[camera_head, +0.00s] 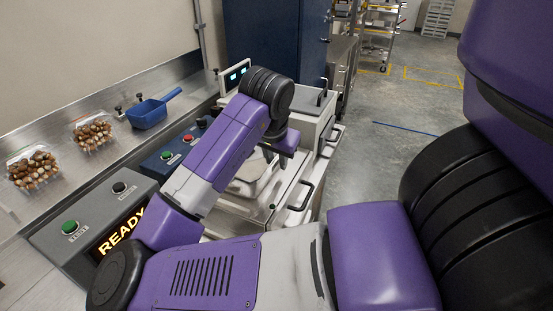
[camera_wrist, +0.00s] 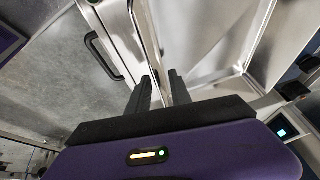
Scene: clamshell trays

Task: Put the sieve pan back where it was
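No separate pan can be made out with certainty; the sieve pan may be the steel drawer-like part (camera_head: 282,215) with a black handle on its front, in the steel machine right of centre. My arm hides part of it. In the wrist view a steel front with a black handle (camera_wrist: 101,58) lies left of the fingers, and a shallow steel recess (camera_wrist: 222,58) lies to the right. My gripper (camera_wrist: 160,84) has its two dark fingers apart, with a steel edge behind the gap. It looks empty.
On the steel counter at left stand two clear clamshell trays of brown nuts (camera_head: 35,170) (camera_head: 93,134) and a blue scoop (camera_head: 150,112). A grey control box (camera_head: 95,220) shows READY. A blue button panel (camera_head: 177,150) is beside the machine.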

